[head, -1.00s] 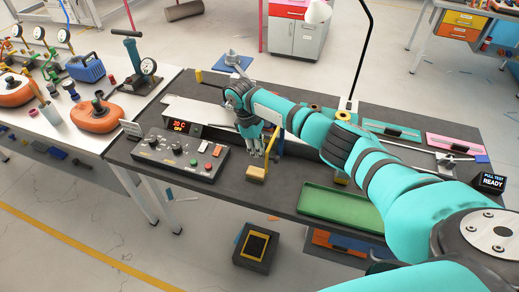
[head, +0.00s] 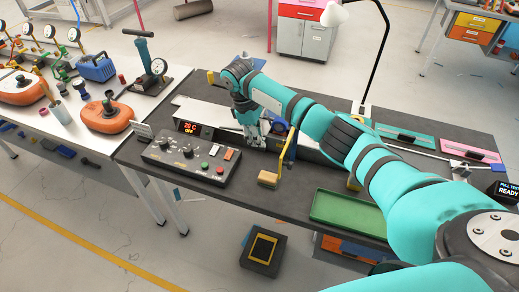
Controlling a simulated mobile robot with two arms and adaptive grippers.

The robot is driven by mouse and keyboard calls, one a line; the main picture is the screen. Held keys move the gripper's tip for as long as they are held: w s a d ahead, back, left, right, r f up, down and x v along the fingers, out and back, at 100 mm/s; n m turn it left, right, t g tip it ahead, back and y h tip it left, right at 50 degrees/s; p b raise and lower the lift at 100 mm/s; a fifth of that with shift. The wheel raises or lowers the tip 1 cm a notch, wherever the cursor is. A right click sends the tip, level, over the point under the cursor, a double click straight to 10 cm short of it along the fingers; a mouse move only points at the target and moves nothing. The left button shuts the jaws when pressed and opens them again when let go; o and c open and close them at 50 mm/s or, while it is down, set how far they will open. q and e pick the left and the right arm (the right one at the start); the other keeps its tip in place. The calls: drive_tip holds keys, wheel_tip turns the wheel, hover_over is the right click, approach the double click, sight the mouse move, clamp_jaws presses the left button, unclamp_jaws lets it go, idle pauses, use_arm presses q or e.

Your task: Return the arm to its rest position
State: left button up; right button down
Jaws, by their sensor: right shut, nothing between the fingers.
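My right arm reaches in from the lower right over the dark workbench (head: 270,199). My right gripper (head: 254,138) points down above the bench, just behind the control box. It is shut, with nothing held between its fingers. The control box (head: 191,156) has knobs and buttons, and a display (head: 190,128) behind it reads 20 C OFF. A yellow lever (head: 289,155) stands to the right of the gripper, with a tan block (head: 267,179) at its foot. My left gripper is not in view.
A green tray (head: 346,211) lies on the bench's front right. A lamp (head: 380,45) rises behind my forearm. A white table (head: 75,125) at left holds orange inflatable pieces, a blue device (head: 97,67) and a pump (head: 148,58). A black pedal box (head: 263,250) sits on the floor.

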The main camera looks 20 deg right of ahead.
drive_tip(key=s+a+f+t+y+b, duration=0.1)
drive_tip(key=s+a+f+t+y, duration=0.15)
drive_tip(key=s+a+f, duration=1.1)
drive_tip(key=s+d+r+m+t, duration=0.2)
drive_tip(key=s+d+r+m, duration=0.15)
drive_tip(key=s, duration=0.65)
drive_tip(key=s+d+r+m+t, duration=0.1)
drive_tip(key=s+d+r+m, duration=0.15)
drive_tip(key=s+d, duration=0.45)
drive_tip(key=s+a+f+g+b, duration=0.1)
drive_tip(key=s+f+b, duration=0.1)
drive_tip(key=f, duration=1.3)
drive_tip(key=s+a+f+b, duration=0.1)
drive_tip(key=s+f, duration=0.1)
drive_tip(key=f, duration=1.3)
use_arm(q)
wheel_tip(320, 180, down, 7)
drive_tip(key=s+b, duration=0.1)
drive_tip(key=b, duration=0.1)
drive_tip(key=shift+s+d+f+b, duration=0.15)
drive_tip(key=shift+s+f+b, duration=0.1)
drive_tip(key=shift+b, duration=0.15)
use_arm(e)
drive_tip(key=s+d+f+g, duration=0.1)
drive_tip(key=s+d+f, duration=0.1)
drive_tip(key=s+f, duration=1.4)
wheel_tip(320, 180, down, 3)
drive_tip(key=shift+s+d+r, duration=0.15)
drive_tip(key=shift+s+d, duration=0.15)
